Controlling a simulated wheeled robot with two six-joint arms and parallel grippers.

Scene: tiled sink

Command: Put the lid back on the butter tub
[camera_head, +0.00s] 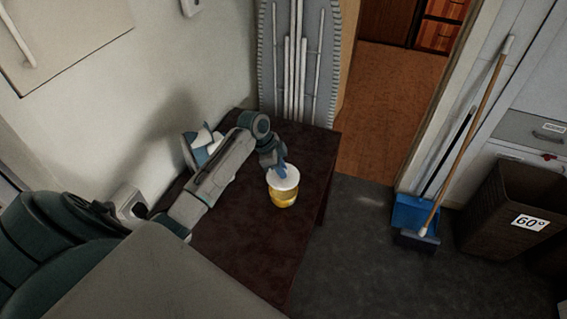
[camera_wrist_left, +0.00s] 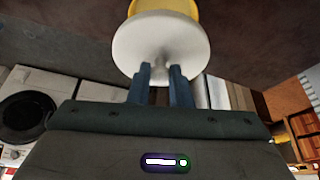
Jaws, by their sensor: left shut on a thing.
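The butter tub (camera_head: 284,199) is yellow and stands on the dark brown table near its right edge. The white round lid (camera_head: 287,180) is over the top of the tub; I cannot tell whether it touches the rim all round. My left gripper (camera_head: 281,170) is shut on the lid, coming from above and behind it. In the left wrist view, the two blue fingers (camera_wrist_left: 160,75) close on the small knob of the white lid (camera_wrist_left: 160,38). Part of the yellow tub (camera_wrist_left: 165,6) shows beyond the lid. My right gripper is not in view.
The dark table (camera_head: 245,245) is bare in front of the tub. A blue and white item (camera_head: 202,143) stands by the wall behind my left arm. An ironing board (camera_head: 298,60) leans at the back. A broom with blue dustpan (camera_head: 415,215) and a wicker basket (camera_head: 515,215) stand right.

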